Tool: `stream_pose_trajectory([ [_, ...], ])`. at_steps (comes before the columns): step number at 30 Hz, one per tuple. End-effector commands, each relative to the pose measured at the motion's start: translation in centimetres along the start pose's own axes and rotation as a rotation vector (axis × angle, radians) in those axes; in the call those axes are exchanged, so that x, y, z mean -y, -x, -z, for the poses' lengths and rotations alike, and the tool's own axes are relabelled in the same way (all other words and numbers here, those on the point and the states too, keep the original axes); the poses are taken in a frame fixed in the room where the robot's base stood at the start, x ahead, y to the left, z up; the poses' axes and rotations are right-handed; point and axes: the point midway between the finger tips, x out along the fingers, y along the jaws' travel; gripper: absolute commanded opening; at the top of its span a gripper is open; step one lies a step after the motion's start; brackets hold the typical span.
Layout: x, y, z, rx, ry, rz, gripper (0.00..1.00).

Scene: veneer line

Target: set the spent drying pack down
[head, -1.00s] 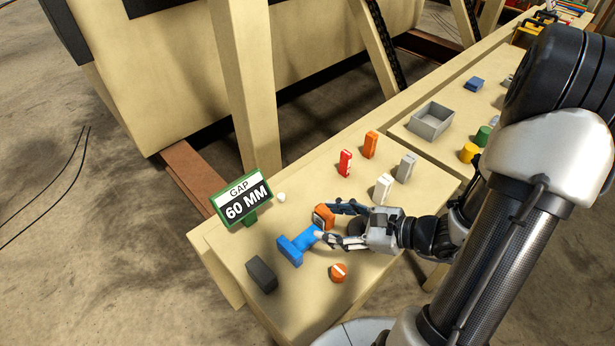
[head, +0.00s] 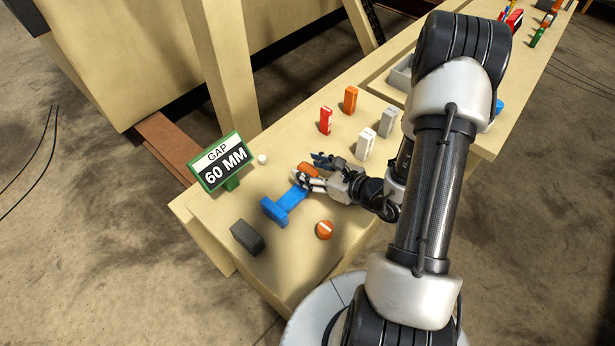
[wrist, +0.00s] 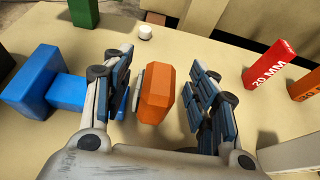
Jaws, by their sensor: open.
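An orange faceted block (head: 310,171), which I take to be the spent drying pack, is between the fingers of my gripper (head: 314,173). In the wrist view the orange block (wrist: 157,95) has a grey piece on its left side. My gripper (wrist: 165,90) is open, with visible gaps between the block and both fingers. Whether the block rests fully on the table is hard to tell. A blue T-shaped piece (head: 285,205) lies just left of the gripper; it also shows in the wrist view (wrist: 45,85).
A round orange piece with a white stripe (head: 324,230) and a dark grey block (head: 247,238) lie nearer. A "GAP 60 MM" sign (head: 222,163) and small white knob (head: 262,159) stand left. Red (head: 326,121), orange (head: 350,100), white (head: 366,145) and grey (head: 387,122) blocks stand behind.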

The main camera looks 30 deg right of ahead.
Motion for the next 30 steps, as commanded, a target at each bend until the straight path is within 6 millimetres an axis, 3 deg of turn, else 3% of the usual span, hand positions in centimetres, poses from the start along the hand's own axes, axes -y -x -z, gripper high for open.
stream_pose_trajectory([
  [5,0.0,-1.1,0.1,0.0,0.001,-0.001,0.53],
  [15,0.1,-5.6,0.4,0.0,0.001,-0.002,0.53],
  [24,0.2,-5.9,0.3,0.0,0.0,0.0,0.53],
  [30,0.2,-5.9,0.3,0.0,0.0,0.0,0.39],
])
